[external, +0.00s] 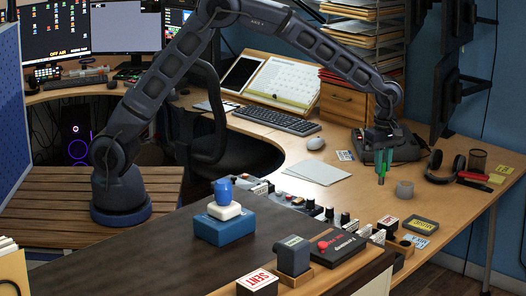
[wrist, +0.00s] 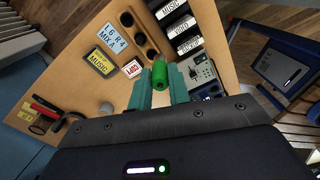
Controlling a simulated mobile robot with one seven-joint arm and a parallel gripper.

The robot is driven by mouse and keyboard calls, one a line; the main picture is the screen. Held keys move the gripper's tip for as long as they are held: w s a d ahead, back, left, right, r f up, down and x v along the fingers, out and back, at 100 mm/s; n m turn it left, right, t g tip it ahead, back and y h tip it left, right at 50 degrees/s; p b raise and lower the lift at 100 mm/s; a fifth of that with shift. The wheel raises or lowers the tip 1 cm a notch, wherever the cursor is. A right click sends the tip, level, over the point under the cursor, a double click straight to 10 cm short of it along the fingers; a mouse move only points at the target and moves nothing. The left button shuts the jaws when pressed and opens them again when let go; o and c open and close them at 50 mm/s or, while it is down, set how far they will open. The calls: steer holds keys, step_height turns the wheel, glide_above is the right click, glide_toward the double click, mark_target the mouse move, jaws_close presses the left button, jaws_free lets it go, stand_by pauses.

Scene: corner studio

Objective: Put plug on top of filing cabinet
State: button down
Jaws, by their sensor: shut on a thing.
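A short green cylinder (wrist: 160,74), which looks like the plug, is between the two teal fingers of my gripper (wrist: 159,88) in the wrist view. The fingers are shut on it. In the external view my gripper (external: 382,168) points down over the right part of the wooden desk, left of a grey cup (external: 404,188); the plug is hard to tell from the fingers there. A dark-topped cabinet (external: 150,252) stands in the foreground; I cannot tell for sure whether it is the filing cabinet.
Headphones (external: 446,166) lie at right. A wooden drawer unit (external: 343,104) stands behind my arm.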

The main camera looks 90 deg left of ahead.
steer(key=s+d+r+m, duration=0.1)
steer(key=s+d+r, duration=0.2)
steer(key=d, duration=0.4)
steer(key=s+d+r+m, duration=0.1)
steer(key=s+d+r, duration=0.1)
steer(key=d, duration=0.5)
steer(key=s+d+r+m, duration=0.1)
steer(key=s+d+r, duration=0.2)
steer(key=d, duration=0.4)
step_height(320, 180, up, 20)
steer(key=m, duration=0.8)
glide_above(182, 259)
step_height(182, 259, down, 20)
steer(key=c, duration=1.3)
jaws_free()
steer(key=shift+f, duration=0.1)
